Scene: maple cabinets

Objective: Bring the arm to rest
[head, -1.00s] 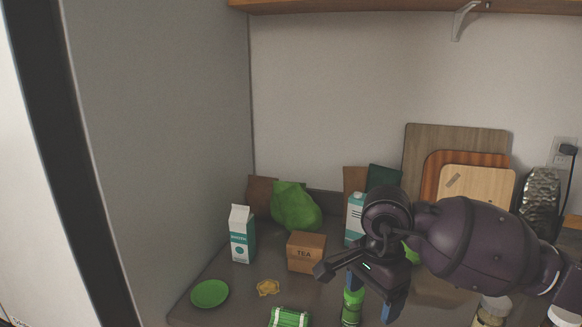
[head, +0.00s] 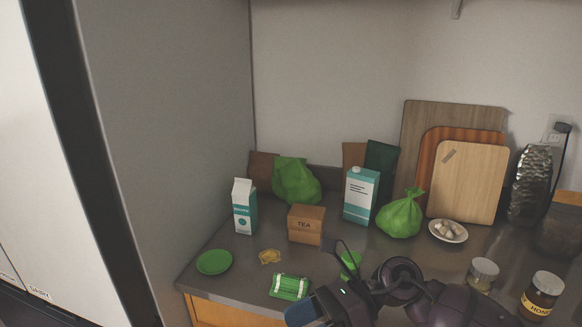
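No object shows in the gripper. A green item (head: 350,264) on the counter is partly hidden behind the gripper. My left gripper is not in view.
The counter (head: 235,268) holds a green plate (head: 214,262), milk carton (head: 244,206), tea box (head: 306,224), green-wrapped packet (head: 289,286), tall carton (head: 360,195), green bag (head: 400,216), garlic bowl (head: 448,231) and honey jar (head: 541,294). Cutting boards (head: 467,183) lean at the back. A grey panel (head: 170,140) borders the left.

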